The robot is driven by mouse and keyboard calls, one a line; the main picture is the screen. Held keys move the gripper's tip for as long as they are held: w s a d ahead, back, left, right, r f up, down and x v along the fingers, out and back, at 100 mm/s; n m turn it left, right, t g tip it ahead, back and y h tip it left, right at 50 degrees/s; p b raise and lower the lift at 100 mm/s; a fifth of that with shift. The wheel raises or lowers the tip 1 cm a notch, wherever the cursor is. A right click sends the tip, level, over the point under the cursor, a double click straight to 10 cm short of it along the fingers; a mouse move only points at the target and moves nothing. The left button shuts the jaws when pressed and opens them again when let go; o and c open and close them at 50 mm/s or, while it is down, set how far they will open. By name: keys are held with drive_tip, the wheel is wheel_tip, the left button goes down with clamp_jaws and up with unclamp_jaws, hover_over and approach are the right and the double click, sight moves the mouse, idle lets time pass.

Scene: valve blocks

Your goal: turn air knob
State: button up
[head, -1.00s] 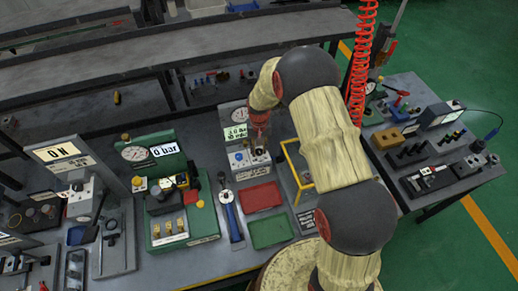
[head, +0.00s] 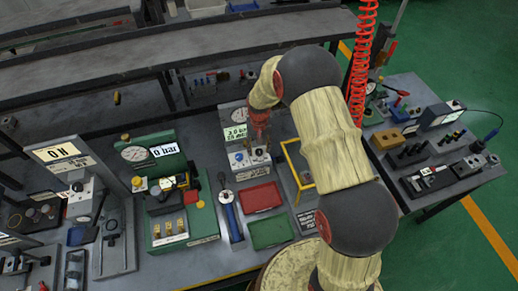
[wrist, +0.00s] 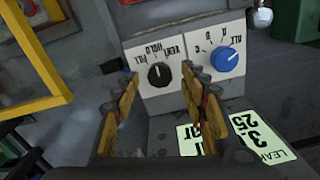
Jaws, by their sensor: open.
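A grey tester in the middle of the bench has a white knob panel (head: 240,162) and a lit display (head: 236,134) that seems to read 3.0 bar. The wrist view shows this panel upside down. Its black knob (wrist: 159,75) is marked FILL, HOLD and VENT, and its blue knob (wrist: 226,59) is marked A, B, C and ALL. My gripper (wrist: 161,98) is open and empty, with its orange-padded fingers apart. In the picture, the black knob lies just above the gap between the fingertips. The right finger is below the blue knob. The gripper appears clear of both knobs.
A yellow frame (head: 289,152) stands right beside the tester. A red tray (head: 260,197) and a green tray (head: 270,232) lie in front. A green valve block with a gauge (head: 135,154) stands to the left. A red coiled hose (head: 360,65) hangs behind my arm.

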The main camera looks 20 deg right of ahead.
sight(259, 151)
wheel_tip(259, 151, up, 11)
drive_tip(key=shift+r, duration=0.2)
idle(0.6)
drive_tip(key=s+r+n+t+b, duration=0.1)
drive_tip(key=s+r+b, duration=0.4)
drive_tip(key=s, duration=1)
drive_tip(key=s+r+n+t+b, duration=0.1)
drive_tip(key=s+r+t+b, duration=0.3)
drive_tip(key=s+r, duration=0.6)
drive_tip(key=s+b, duration=0.2)
drive_tip(key=s, duration=0.3)
drive_tip(key=shift+s+n+t, duration=0.3)
drive_tip(key=shift+s, duration=0.05)
drive_tip(key=shift+r, duration=0.2)
